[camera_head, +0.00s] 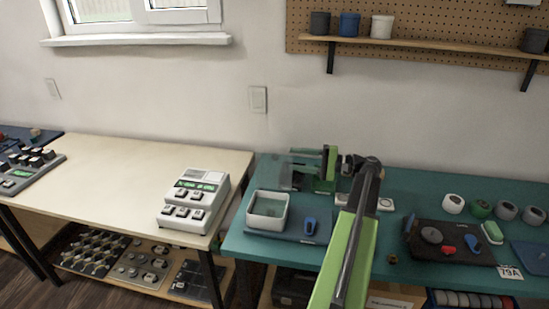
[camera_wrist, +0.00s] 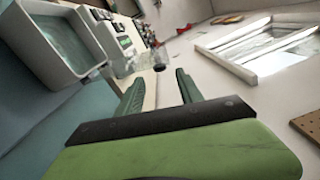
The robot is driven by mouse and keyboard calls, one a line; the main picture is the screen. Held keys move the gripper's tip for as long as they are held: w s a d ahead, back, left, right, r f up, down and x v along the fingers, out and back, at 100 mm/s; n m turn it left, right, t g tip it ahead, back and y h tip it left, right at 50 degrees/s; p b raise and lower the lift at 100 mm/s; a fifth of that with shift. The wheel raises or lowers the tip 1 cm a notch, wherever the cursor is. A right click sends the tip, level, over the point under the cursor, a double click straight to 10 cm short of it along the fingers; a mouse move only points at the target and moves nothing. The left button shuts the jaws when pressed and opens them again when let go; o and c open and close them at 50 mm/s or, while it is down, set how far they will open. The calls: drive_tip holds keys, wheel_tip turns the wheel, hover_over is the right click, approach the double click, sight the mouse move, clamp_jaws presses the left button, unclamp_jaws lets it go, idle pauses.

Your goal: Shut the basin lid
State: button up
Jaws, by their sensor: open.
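The basin (camera_head: 268,211) is a white, open-topped box at the left end of the teal bench. Its inside shows, so it is uncovered. A clear panel (camera_head: 278,172), which looks like its lid, stands raised behind the basin. In the wrist view the basin (camera_wrist: 62,45) is at the upper left, and the clear lid (camera_wrist: 134,64) with a dark knob shows beyond my fingers. My gripper (camera_wrist: 159,88) is open and empty, its green fingers apart. In the head view my gripper (camera_head: 303,164) is just right of the panel, behind and right of the basin. Contact with the lid cannot be told.
A dark tray (camera_head: 450,254) with parts sits farther right. A white keyed device (camera_head: 194,201) stands on the pale table at left. The wall is close behind the bench.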

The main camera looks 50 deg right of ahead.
sight(275, 157)
drive_tip(key=x, duration=0.7)
drive_tip(key=shift+w+a, duration=0.2)
drive_tip(key=shift+w, duration=0.15)
drive_tip(key=shift+c, duration=0.4)
clamp_jaws()
idle(0.5)
